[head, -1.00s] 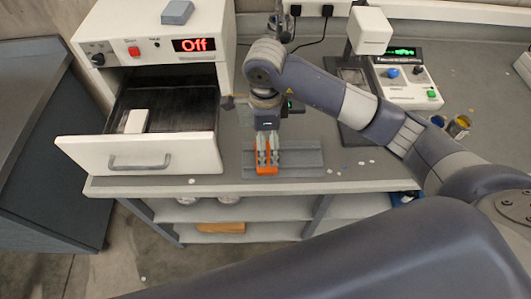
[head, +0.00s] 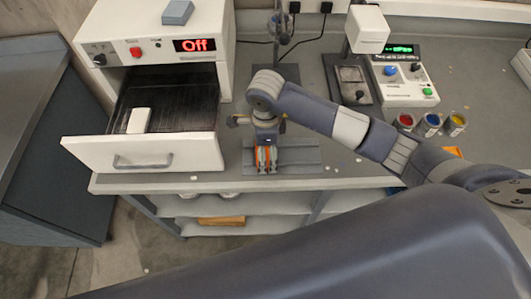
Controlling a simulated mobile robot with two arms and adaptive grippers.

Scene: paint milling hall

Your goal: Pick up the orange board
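My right gripper (head: 267,165) points down over a flat grey tray (head: 301,158) at the front edge of the bench. Bright orange shows between and beside its fingers. I cannot tell whether this is a held orange piece or part of the gripper, nor whether the fingers are shut. A small flat orange piece (head: 452,152) lies on the bench at the right, partly hidden by my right arm; it may be the orange board. My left gripper is not in view.
A grey-white oven marked "Off" (head: 194,45) has its drawer (head: 183,152) pulled out, with a white block (head: 139,121) inside. Red, blue and yellow paint cups (head: 431,124) stand near a control box (head: 405,83). A brown-orange slab (head: 220,221) lies on the lower shelf.

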